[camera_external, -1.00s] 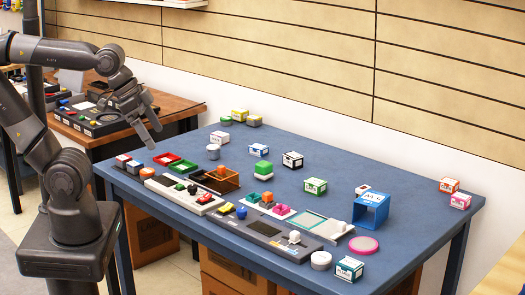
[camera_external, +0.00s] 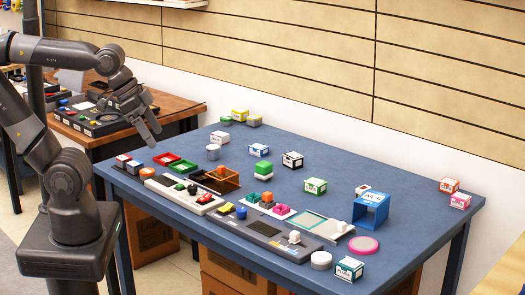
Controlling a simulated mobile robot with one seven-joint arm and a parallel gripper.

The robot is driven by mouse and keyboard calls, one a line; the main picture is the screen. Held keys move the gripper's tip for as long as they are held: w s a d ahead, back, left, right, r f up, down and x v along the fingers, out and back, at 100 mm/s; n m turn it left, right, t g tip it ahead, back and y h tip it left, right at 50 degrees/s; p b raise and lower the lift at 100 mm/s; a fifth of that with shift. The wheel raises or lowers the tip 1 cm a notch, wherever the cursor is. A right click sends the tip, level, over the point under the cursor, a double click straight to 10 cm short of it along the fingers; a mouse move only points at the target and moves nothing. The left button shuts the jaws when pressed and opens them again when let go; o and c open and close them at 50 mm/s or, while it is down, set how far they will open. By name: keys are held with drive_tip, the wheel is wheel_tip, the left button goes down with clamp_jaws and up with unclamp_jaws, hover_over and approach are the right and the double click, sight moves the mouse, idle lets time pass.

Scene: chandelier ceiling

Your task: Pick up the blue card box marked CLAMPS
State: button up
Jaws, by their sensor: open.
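A small white box with blue markings (camera_external: 219,137) stands near the back left of the blue table; its label is too small to read. A bigger, open-fronted blue box (camera_external: 371,211) stands at the right with a white label on top that I cannot read clearly. I cannot tell for sure which box is marked CLAMPS. My gripper (camera_external: 153,134) is open and empty, above the table's left end, to the left of both boxes and apart from them.
Several small boxes, such as a black-and-white one (camera_external: 292,160), a green one (camera_external: 315,186) and a teal one (camera_external: 349,268), are spread over the table. Trays (camera_external: 262,232) with coloured pieces line the front. A pink disc (camera_external: 364,245) lies at the right. The back right (camera_external: 390,175) has bare room.

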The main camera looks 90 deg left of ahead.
drive_tip(key=w+a+r+n+y, duration=0.1)
drive_tip(key=w+a+r+n, duration=0.2)
drive_tip(key=w+a, duration=0.9)
drive_tip(key=w+a+f+n+g+y, duration=0.1)
drive_tip(key=w+a+f+n, duration=0.2)
drive_tip(key=w+a, duration=0.95)
drive_tip(key=n+g+y, duration=0.1)
drive_tip(key=n+g, duration=0.1)
drive_tip(key=n, duration=0.2)
approach(258, 146)
drive_tip(key=x, duration=0.3)
drive_tip(key=shift+s+d+f, duration=0.1)
drive_tip(key=shift+s+f, duration=0.05)
drive_tip(key=shift+y, duration=0.3)
drive_tip(key=shift+x, duration=3.05)
drive_tip(key=shift+d, duration=0.15)
drive_tip(key=shift+c, duration=0.5)
